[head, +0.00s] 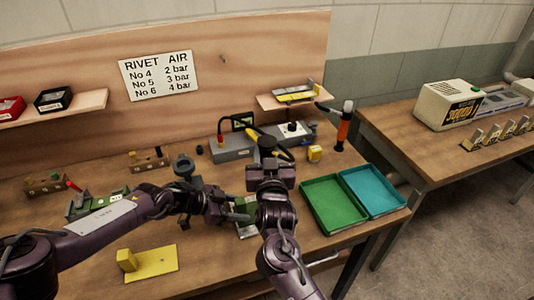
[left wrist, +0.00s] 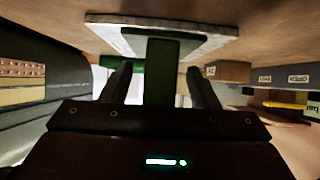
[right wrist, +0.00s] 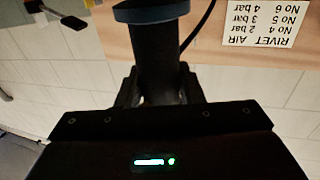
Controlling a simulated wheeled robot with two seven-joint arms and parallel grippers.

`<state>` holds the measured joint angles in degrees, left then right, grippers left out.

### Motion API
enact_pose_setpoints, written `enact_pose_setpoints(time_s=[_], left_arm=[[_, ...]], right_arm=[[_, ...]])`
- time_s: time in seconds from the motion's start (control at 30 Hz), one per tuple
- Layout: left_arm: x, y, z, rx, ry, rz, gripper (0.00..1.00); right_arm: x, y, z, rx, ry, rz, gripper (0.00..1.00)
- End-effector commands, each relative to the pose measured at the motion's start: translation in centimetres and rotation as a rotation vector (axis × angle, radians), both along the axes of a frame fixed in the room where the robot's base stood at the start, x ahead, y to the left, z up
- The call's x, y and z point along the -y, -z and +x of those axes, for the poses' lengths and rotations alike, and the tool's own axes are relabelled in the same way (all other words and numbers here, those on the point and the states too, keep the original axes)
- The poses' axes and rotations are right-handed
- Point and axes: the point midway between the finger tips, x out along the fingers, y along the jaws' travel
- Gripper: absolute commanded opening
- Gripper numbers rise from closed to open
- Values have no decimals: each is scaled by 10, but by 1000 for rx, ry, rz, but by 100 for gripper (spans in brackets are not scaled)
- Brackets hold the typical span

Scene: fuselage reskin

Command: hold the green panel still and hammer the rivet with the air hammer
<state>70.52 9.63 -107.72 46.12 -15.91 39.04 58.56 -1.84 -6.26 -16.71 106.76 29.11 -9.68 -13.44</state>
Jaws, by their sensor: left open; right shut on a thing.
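The green panel (head: 241,206) lies on the bench, partly hidden by my arms. In the left wrist view a green upright piece (left wrist: 175,70) in front of a pale plate (left wrist: 110,27) stands between my left fingers. My left gripper (head: 236,211) is open around it; I cannot tell whether the fingers touch it. My right gripper (head: 269,163) is shut on a dark cylindrical tool, which looks like the air hammer (head: 267,145). In the right wrist view the tool (right wrist: 155,60) has a blue ring at its end, with a black hose behind. I cannot make out the rivet.
A green tray (head: 334,204) and a blue tray (head: 374,191) sit at the bench's right. A grey box (head: 233,148) and an orange-handled tool (head: 343,132) stand behind. A yellow block on a plate (head: 151,265) lies front left. Fixtures (head: 95,203) lie left of my left gripper.

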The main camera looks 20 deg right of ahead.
Motion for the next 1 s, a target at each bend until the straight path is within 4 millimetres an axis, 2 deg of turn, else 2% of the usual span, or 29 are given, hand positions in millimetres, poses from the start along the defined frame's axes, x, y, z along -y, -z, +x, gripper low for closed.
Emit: enact_pose_setpoints(time_s=[0.17,0.63,0.8,1.0], left_arm=[[-13,-8,1,0,-2,-1,54],[-83,-53,-1,-1,-3,0,54],[-96,-62,-2,1,-1,0,54],[-101,-65,-2,-1,-1,0,54]], right_arm=[[0,-4,0,9,0,0,7],[0,-4,0,9,0,0,7],[0,-4,0,9,0,0,7],[0,-4,0,9,0,0,7]])
